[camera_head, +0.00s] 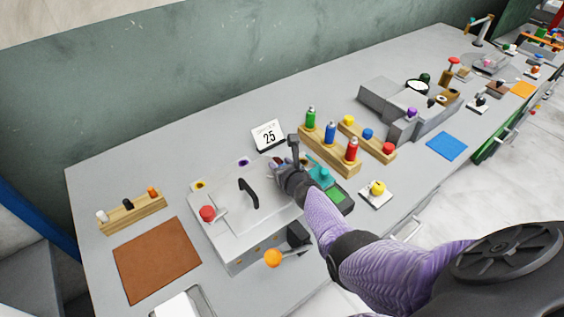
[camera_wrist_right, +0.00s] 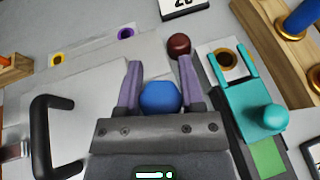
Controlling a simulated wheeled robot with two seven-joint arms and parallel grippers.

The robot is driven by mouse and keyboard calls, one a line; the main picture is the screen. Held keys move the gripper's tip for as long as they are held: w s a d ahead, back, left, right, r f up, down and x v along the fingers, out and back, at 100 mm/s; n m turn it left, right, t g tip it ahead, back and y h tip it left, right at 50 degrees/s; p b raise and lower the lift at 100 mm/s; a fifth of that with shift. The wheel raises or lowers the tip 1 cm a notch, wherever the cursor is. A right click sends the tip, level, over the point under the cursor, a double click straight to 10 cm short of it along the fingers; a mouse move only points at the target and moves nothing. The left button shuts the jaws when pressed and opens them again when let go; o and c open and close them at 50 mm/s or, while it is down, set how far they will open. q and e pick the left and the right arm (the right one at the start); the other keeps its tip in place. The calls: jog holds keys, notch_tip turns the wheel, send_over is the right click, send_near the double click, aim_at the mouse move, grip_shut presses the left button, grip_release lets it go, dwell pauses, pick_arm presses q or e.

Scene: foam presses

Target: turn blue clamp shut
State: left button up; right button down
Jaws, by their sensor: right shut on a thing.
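The blue clamp shows its round blue knob (camera_wrist_right: 160,97) in the right wrist view, between the two purple fingers of my right gripper (camera_wrist_right: 160,85). The gripper is shut on the knob, with a finger on each side. The body of the clamp below the knob is hidden by the gripper. In the head view my right gripper (camera_head: 287,176) is over the right end of the grey press (camera_head: 228,225), and it hides the blue knob there. My left gripper is not in view.
A teal fixture (camera_wrist_right: 264,113) and a dark red knob (camera_wrist_right: 179,43) stand close to the gripper. The press has a black handle (camera_head: 249,193) and a red knob (camera_head: 207,214). A wooden rack (camera_head: 318,150) holds coloured bottles behind. A brown mat (camera_head: 157,260) lies left.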

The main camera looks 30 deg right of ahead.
jog(key=shift+a+f+n+y, duration=0.1)
jog(key=shift+n+y, duration=1)
jog(key=shift+y, duration=0.1)
jog(key=shift+a+n+y+b, duration=0.15)
jog(key=shift+n+y+b, duration=0.7)
jog(key=shift+y, duration=0.25)
jog(key=n+y+b, duration=0.2)
jog(key=n+g+y+b, duration=0.1)
jog(key=shift+a+f, duration=0.1)
jog(key=shift+a, duration=0.15)
jog(key=shift+s+a+n+g+y+b, duration=0.15)
jog(key=shift+n+g+y+b, duration=0.35)
jog(key=shift+n+y+b, duration=0.45)
jog(key=shift+n+y, duration=0.3)
jog(key=shift+y, duration=0.15)
jog(key=shift+r+g, duration=0.2)
jog(key=shift+g, duration=0.1)
jog(key=shift+c, duration=1.1)
grip_release()
